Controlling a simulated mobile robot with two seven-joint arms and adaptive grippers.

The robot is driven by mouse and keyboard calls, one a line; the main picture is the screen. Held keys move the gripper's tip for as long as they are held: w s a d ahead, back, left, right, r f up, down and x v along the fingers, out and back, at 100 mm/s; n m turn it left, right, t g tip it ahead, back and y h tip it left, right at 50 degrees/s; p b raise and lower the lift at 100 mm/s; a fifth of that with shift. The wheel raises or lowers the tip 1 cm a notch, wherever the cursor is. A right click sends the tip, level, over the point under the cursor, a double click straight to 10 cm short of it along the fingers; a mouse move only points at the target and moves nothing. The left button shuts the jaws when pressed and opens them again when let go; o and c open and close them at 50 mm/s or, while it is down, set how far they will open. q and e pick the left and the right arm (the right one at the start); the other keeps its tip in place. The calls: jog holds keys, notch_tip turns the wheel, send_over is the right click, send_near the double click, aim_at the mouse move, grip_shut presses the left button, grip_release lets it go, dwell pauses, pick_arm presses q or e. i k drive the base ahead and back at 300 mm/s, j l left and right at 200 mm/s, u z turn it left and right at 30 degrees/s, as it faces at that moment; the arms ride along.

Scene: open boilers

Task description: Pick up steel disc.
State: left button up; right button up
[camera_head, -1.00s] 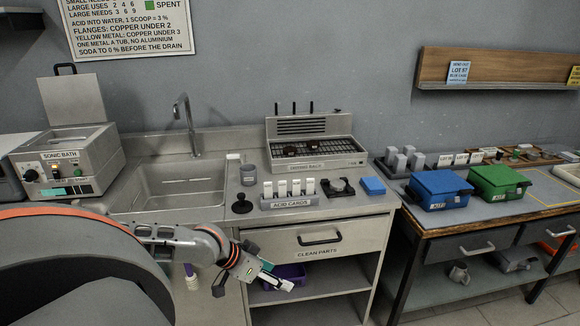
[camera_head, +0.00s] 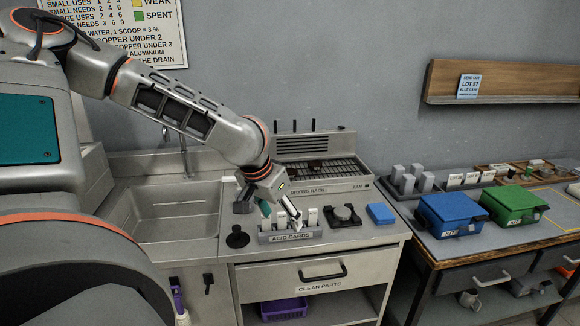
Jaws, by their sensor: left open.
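I cannot make out a steel disc for certain. Small dark pieces lie on the drying rack (camera_head: 340,172), too small to tell apart. My left arm reaches in from the left across the sink. My left gripper (camera_head: 279,213) is open and points down above the acid cards holder (camera_head: 290,237). Its fingers overlap the white cards in the picture, and I cannot tell whether they touch. Nothing shows between the fingers. My right gripper is not in view.
A black device (camera_head: 344,214) and a blue block (camera_head: 381,213) stand right of the cards. A black knobbed object (camera_head: 237,237) stands left of them. The sink (camera_head: 165,215) is at left. Blue (camera_head: 450,214) and green (camera_head: 514,205) boxes stand on the right bench.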

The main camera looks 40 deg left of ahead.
aim_at(292, 173)
jog(key=i+j, duration=0.4)
jog(key=j, duration=0.15)
jog(key=i+j, duration=0.45)
jog(key=j, duration=0.15)
